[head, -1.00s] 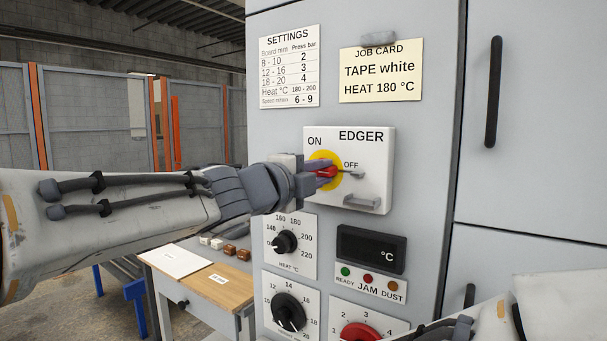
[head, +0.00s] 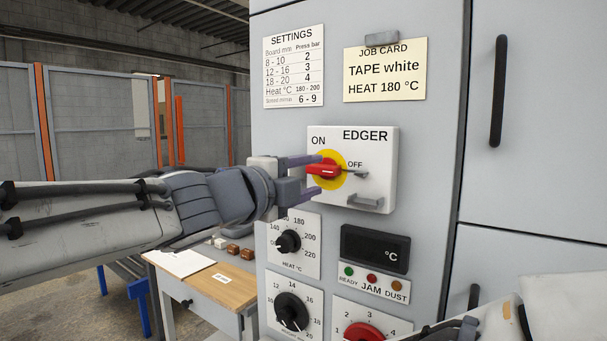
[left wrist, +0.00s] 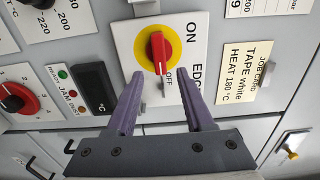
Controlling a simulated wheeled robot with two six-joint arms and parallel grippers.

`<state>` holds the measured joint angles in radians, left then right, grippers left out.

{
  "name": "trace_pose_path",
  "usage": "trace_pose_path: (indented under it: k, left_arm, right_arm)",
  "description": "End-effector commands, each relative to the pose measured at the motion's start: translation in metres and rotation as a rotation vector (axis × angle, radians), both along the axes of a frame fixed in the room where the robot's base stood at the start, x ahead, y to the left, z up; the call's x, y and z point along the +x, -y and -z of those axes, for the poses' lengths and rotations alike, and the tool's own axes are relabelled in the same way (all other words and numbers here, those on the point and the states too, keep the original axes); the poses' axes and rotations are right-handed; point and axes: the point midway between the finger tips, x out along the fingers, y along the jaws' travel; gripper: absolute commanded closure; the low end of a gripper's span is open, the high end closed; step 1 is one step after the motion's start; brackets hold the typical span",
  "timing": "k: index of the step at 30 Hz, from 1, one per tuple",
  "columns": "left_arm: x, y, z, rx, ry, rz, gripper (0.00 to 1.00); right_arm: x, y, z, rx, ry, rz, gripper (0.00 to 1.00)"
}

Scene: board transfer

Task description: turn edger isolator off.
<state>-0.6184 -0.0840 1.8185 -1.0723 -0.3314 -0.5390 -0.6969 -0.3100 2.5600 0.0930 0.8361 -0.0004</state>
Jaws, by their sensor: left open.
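The edger isolator is a white plate (head: 378,150) marked EDGER, with ON at upper left and OFF at right. Its red handle (head: 322,170) sits on a yellow disc (head: 340,183) and lies level, in line with the OFF side. In the left wrist view the red handle (left wrist: 158,52) points down the picture toward the OFF mark. My left gripper (head: 316,176) is open and empty. Its fingers are above and below the handle's left end in the head view; in the left wrist view they are apart from the handle, drawn back from it.
A grey bracket (head: 365,203) juts from the plate's lower part. Below are a heat dial (head: 288,242), a dark °C display (head: 374,248), lamps and a red knob (head: 360,333). A small table (head: 232,288) stands at lower left. Part of my right arm shows at lower right.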

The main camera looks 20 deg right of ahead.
Motion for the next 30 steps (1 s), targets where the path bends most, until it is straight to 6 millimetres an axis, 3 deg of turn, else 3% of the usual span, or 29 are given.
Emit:
trace_pose_path:
  k: [3,9,23,26,29,30]
  left_arm:
    - [-0.015,-0.02,-0.002,-0.001,0.002,-0.001,0.47]
    - [-0.031,-0.04,-0.001,0.0,0.001,0.0,0.47]
    - [-0.033,-0.046,0.002,-0.007,-0.023,-0.012,0.47]
    - [-0.024,-0.056,0.015,-0.045,-0.148,-0.093,0.47]
    - [-0.014,-0.082,0.055,-0.111,-0.42,-0.269,0.47]
    - [-0.015,-0.096,0.078,-0.138,-0.558,-0.359,0.47]
  right_arm:
    - [0.0,0.0,-0.002,0.0,0.0,0.0,0.47]
    - [0.0,0.0,-0.004,0.0,0.0,0.0,0.47]
    - [0.0,0.0,-0.007,0.0,0.0,0.0,0.47]
    - [0.0,0.0,-0.017,0.0,0.0,0.0,0.47]
    - [0.0,0.0,-0.035,0.0,0.0,0.0,0.47]
    - [0.0,0.0,-0.043,0.0,0.0,0.0,0.47]
